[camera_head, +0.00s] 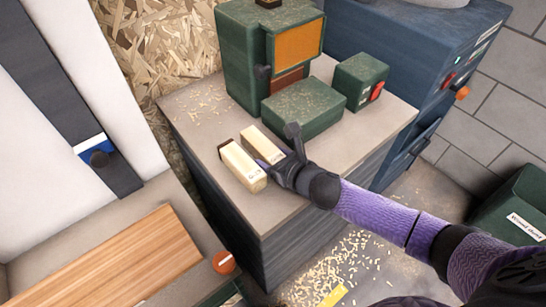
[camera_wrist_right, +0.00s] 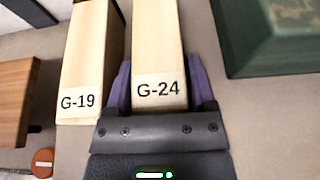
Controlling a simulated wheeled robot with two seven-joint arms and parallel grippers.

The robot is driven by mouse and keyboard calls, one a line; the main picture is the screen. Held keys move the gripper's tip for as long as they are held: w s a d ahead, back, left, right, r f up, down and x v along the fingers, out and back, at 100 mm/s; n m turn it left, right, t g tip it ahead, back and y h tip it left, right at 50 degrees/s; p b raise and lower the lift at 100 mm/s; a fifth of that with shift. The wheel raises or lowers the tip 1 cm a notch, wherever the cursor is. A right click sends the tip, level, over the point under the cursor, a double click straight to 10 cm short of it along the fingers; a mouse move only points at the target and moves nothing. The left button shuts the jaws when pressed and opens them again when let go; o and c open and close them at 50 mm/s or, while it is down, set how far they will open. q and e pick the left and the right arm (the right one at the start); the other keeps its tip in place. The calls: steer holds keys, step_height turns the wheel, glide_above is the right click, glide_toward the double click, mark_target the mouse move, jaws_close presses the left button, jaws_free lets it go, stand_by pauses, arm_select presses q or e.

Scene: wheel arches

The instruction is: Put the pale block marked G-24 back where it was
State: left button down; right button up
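The pale block marked G-24 (camera_wrist_right: 158,50) lies lengthwise between the two fingers of my right gripper (camera_wrist_right: 160,88) in the right wrist view. The fingers press close along both sides, with no clear gap. In the head view this block (camera_head: 258,143) is partly hidden by the right gripper (camera_head: 280,160), over the grey bench top. I cannot tell whether it touches the bench. A similar pale block marked G-19 (camera_wrist_right: 90,55) lies just left of it, apart by a narrow gap; it also shows in the head view (camera_head: 242,166). My left gripper is not in view.
A green machine (camera_head: 243,50) with an orange panel stands behind, with a low green box (camera_head: 303,108) and a small green switch box (camera_head: 361,80). The bench top (camera_head: 190,115) is bare at left, with some shavings. A wooden board (camera_head: 120,262) lies at lower left.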

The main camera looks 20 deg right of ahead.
steer(key=shift+r, duration=0.25)
steer(key=p+v, duration=0.3)
steer(key=v, duration=0.9)
stand_by(1.0)
